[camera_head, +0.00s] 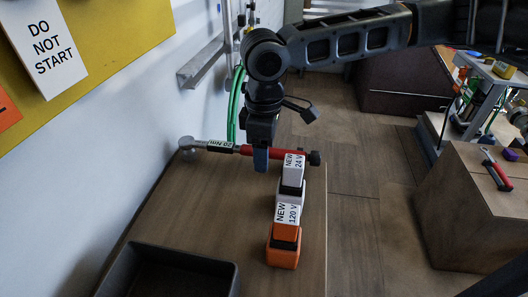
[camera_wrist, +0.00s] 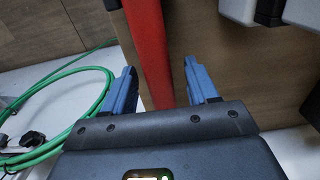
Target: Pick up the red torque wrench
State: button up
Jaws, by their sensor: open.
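The red torque wrench (camera_head: 241,149) lies across the far end of the wooden table, with its grey head at the left and a "20 Nm" label on its shaft. In the wrist view its red handle (camera_wrist: 150,50) runs between the fingers of my gripper (camera_wrist: 163,90). My gripper (camera_head: 262,158) is above the wrench, pointing down, with blue fingers apart. The arm hides part of the handle in the head view.
Two labelled boxes, "NEW 24 V" (camera_head: 292,170) and "NEW 120 V" (camera_head: 286,236), stand close in front of the wrench. A dark tray (camera_head: 170,258) is at the table's front left. Green cable (camera_wrist: 60,74) hangs beyond the table's far edge. Another red-handled tool (camera_head: 497,171) lies on the right bench.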

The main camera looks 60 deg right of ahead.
jog(key=shift+c, duration=0.3)
grip_shut()
jog(key=shift+r, duration=0.1)
notch_tip(320, 180, up, 10)
jog(key=shift+f+p, duration=0.1)
jog(key=shift+p, duration=0.2)
dwell(0.4)
jog(key=c, duration=0.5)
grip_release()
jog(key=shift+c, duration=0.2)
grip_shut()
